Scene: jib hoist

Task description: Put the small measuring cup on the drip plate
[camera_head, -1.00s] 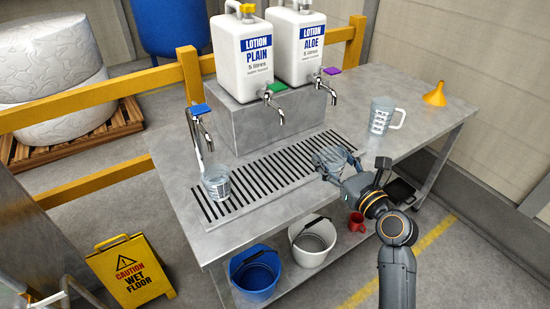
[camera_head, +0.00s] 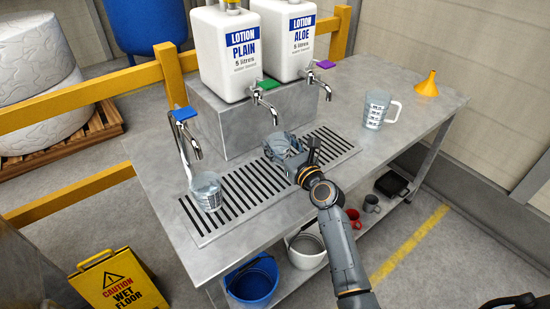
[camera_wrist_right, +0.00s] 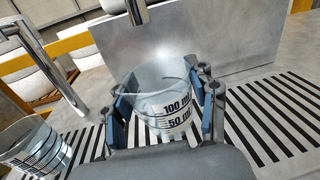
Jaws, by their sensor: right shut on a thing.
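My right gripper (camera_head: 284,150) is shut on a clear measuring cup (camera_wrist_right: 165,108) with black 50 ml and 100 ml marks. The cup is upright between the finger pads in the right wrist view, and mostly hidden by the fingers in the head view. It is over the slotted drip plate (camera_head: 243,190), near the spout of the green-handled tap (camera_head: 264,90). I cannot tell whether its base touches the plate. A second clear cup (camera_head: 206,191) stands on the plate's left end, below the blue-handled tap (camera_head: 187,120). My left gripper is not in view.
A larger measuring jug (camera_head: 377,109) with a handle and a yellow funnel (camera_head: 427,84) stand on the bench's right. Two lotion canisters (camera_head: 229,55) stand on the block behind the taps. The plate's right end is clear. Buckets (camera_head: 252,279) are below.

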